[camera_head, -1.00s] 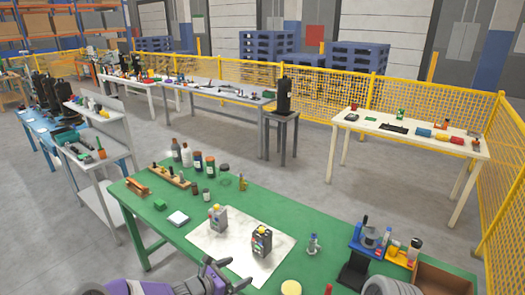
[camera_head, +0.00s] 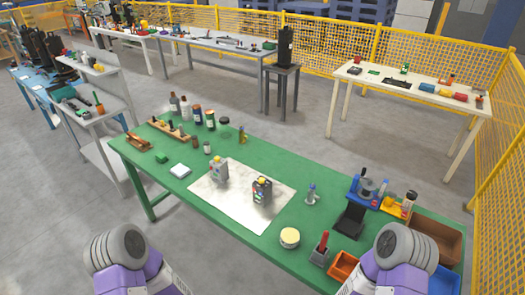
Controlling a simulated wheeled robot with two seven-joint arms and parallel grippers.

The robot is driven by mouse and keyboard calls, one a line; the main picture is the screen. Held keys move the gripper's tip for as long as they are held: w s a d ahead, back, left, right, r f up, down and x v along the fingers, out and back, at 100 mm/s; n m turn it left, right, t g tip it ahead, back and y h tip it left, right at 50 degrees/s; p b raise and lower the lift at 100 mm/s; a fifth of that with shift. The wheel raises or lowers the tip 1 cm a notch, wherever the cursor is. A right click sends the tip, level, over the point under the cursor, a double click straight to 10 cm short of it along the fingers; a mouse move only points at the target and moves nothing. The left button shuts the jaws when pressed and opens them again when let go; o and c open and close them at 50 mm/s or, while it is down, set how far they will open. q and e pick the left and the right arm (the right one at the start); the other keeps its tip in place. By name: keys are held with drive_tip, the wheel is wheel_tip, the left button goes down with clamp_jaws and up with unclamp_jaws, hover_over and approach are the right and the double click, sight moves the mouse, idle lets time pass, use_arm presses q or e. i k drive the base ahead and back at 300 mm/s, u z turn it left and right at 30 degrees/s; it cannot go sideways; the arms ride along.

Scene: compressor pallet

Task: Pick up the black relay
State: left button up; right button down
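No thing in view is clearly the black relay. A black angled holder (camera_head: 350,221) sits at the table's right part. Small dark pieces lie on the white table at the back right, too small to make out. Neither of my grippers is in view; only links of my two arms show at the bottom edge.
The green table (camera_head: 200,211) fills the middle. Bottles and jars stand along its back edge. A pale round tub (camera_head: 290,238), an orange bin (camera_head: 344,266) and a brown box (camera_head: 435,240) are at front right. Yellow mesh fencing (camera_head: 505,130) closes the right side.

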sight(266, 188)
drive_tip(key=u, duration=1.1)
drive_tip(key=i, duration=1.1)
drive_tip(key=z, duration=0.65)
